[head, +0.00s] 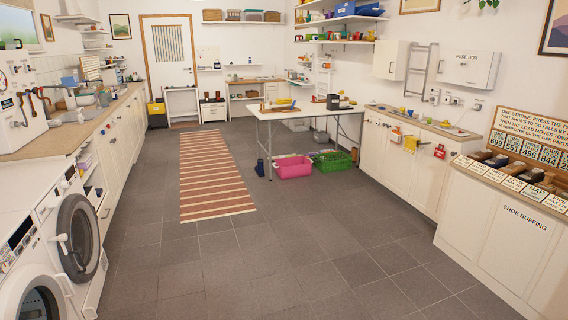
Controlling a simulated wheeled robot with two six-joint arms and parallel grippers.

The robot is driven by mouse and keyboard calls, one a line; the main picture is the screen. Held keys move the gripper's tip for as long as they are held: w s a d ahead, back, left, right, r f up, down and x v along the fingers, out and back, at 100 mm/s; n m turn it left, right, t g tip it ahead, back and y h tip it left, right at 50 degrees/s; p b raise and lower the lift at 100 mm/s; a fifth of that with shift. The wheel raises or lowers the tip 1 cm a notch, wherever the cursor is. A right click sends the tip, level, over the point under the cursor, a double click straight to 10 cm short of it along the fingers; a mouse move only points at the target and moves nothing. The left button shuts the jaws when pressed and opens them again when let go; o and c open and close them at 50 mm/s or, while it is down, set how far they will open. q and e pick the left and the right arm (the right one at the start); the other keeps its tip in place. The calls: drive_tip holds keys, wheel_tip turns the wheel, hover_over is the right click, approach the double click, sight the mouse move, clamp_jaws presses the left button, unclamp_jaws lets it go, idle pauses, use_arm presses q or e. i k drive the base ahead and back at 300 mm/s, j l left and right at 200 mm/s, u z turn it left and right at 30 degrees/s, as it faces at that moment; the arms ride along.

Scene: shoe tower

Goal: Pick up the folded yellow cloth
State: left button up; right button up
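Neither of my grippers is in view. A small yellow item (410,143) hangs at the front edge of the right-hand counter and may be a cloth. Another small, flat yellow item (284,102) lies on the white folding table (300,109) in the middle of the room. Both are too small to tell for certain which is a folded cloth.
A pink crate (293,167) and a green crate (332,161) stand on the floor under the table. A striped rug (213,175) lies left of them. Washing machines (75,235) line the left, a shoe-buffing cabinet (500,225) the right. The grey floor between is clear.

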sight(282, 101)
drive_tip(key=i, duration=5.2)
drive_tip(key=i+u, duration=0.1)
drive_tip(key=i, duration=0.85)
drive_tip(key=i+l, duration=0.2)
drive_tip(key=i, duration=0.75)
drive_tip(key=j+u, duration=0.05)
